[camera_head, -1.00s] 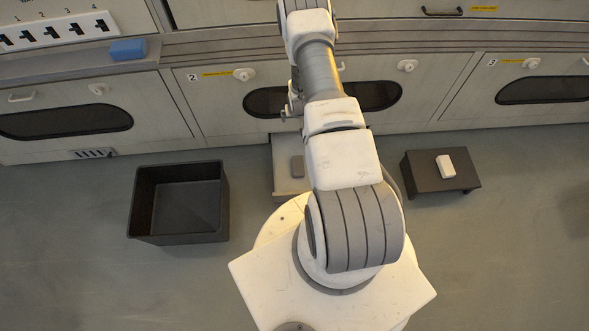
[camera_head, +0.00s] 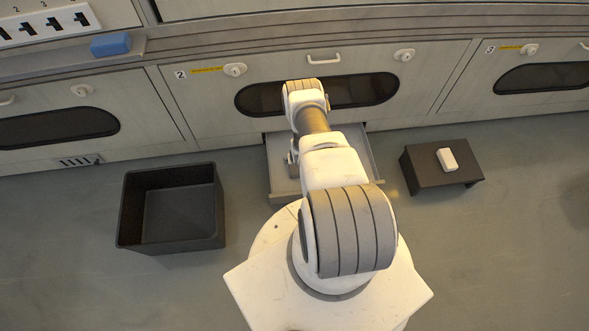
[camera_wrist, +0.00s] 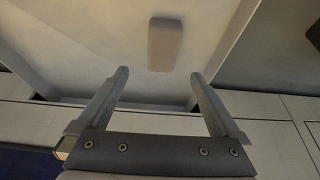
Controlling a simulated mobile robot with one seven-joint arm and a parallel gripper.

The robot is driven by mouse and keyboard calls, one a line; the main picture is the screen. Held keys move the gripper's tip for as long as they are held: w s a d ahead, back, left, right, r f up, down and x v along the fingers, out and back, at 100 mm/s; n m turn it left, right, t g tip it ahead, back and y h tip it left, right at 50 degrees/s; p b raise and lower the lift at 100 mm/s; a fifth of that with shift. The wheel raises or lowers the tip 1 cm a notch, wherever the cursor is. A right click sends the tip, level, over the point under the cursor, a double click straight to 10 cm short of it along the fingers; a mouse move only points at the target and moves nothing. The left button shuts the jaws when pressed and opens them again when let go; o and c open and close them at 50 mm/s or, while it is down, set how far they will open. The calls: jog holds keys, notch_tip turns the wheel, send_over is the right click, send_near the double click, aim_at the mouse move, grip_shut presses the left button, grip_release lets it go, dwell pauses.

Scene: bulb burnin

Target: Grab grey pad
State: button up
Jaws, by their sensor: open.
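The grey pad (camera_wrist: 165,45) lies in an open drawer (camera_head: 283,172) low in the middle of the cabinet. In the wrist view it is a small rounded block on the drawer's pale floor, beyond my fingertips and slightly right of their middle. My gripper (camera_wrist: 160,78) is open and empty, its two fingers pointing toward the pad with a gap between them. It is not touching the pad. In the head view my arm hides the pad and my gripper.
A black open bin (camera_head: 172,207) stands on the floor at left. A low dark stand (camera_head: 425,178) at right bears a white block (camera_head: 447,159). A blue block (camera_head: 110,44) lies on the ledge at upper left. The drawer's side walls flank the pad.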

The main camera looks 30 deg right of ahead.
jog(key=b+x, duration=0.2)
jog(key=x, duration=0.2)
jog(key=shift+w+f, duration=0.1)
jog(key=shift+f, duration=0.15)
jog(key=b+x, duration=0.1)
jog(key=x, duration=0.1)
jog(key=b+x, duration=0.2)
jog(key=shift+a+f, duration=0.2)
jog(key=shift+a, duration=0.05)
jog(key=shift+w+d+f, duration=0.1)
jog(key=shift+w+f, duration=0.05)
jog(key=shift+f, duration=0.15)
jog(key=shift+f, duration=0.2)
jog(key=c, duration=1.4)
jog(key=shift+r, duration=0.15)
